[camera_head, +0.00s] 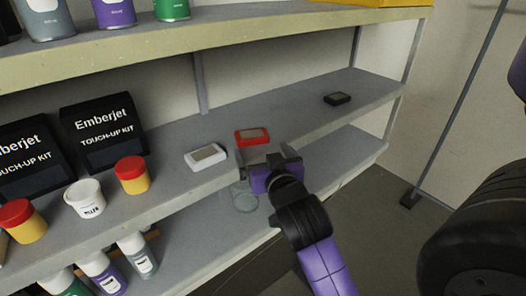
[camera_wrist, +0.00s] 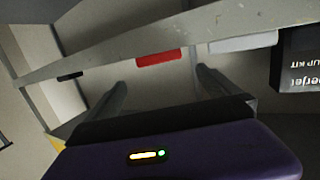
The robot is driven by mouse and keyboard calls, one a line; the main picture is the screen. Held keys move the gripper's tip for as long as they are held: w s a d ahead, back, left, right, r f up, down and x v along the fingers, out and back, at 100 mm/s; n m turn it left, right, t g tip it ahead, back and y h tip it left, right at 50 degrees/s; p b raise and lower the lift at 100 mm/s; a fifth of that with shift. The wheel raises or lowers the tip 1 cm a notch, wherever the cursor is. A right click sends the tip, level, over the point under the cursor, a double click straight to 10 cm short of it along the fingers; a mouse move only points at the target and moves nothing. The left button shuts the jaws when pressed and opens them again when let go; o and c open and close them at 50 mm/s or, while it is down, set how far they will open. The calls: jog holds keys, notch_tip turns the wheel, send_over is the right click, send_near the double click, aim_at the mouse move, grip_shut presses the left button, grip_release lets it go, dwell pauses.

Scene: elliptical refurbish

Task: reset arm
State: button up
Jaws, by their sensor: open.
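My gripper (camera_head: 262,160) is open at the front edge of the middle shelf in the head view, with my purple and black arm reaching up from the lower right. Nothing shows between its fingers. In the wrist view the two dark fingers (camera_wrist: 158,88) point toward the shelf edge. A red device (camera_head: 252,136) with a small screen lies on the shelf just beyond the gripper; it also shows in the wrist view (camera_wrist: 158,57). A white device (camera_head: 206,156) lies to its left.
A black device (camera_head: 337,99) lies farther right on the middle shelf (camera_head: 300,107). A clear glass jar (camera_head: 244,197) stands below the gripper. Black touch-up kit boxes (camera_head: 103,135), a yellow pot with red lid (camera_head: 132,174) and a white cup (camera_head: 85,198) stand left.

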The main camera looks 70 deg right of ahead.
dwell(0.4)
jog(key=w+a+n+t+y, duration=0.25)
jog(key=a+n+t, duration=0.3)
jog(key=a, duration=0.55)
jog(key=s+a+f+n+y+b, duration=0.1)
jog(key=s+a+f+n+y, duration=0.1)
jog(key=s+a+f+y, duration=0.3)
jog(key=s+a+f+n+y+b, duration=0.1)
jog(key=s+a+f+n+y, duration=0.2)
jog(key=s+a+f, duration=0.6)
jog(key=s+a+y, duration=0.2)
jog(key=s+a, duration=0.2)
jog(key=a, duration=0.3)
jog(key=shift+a+f+y, duration=0.15)
jog(key=shift+a+y, duration=0.05)
jog(key=shift+y, duration=0.15)
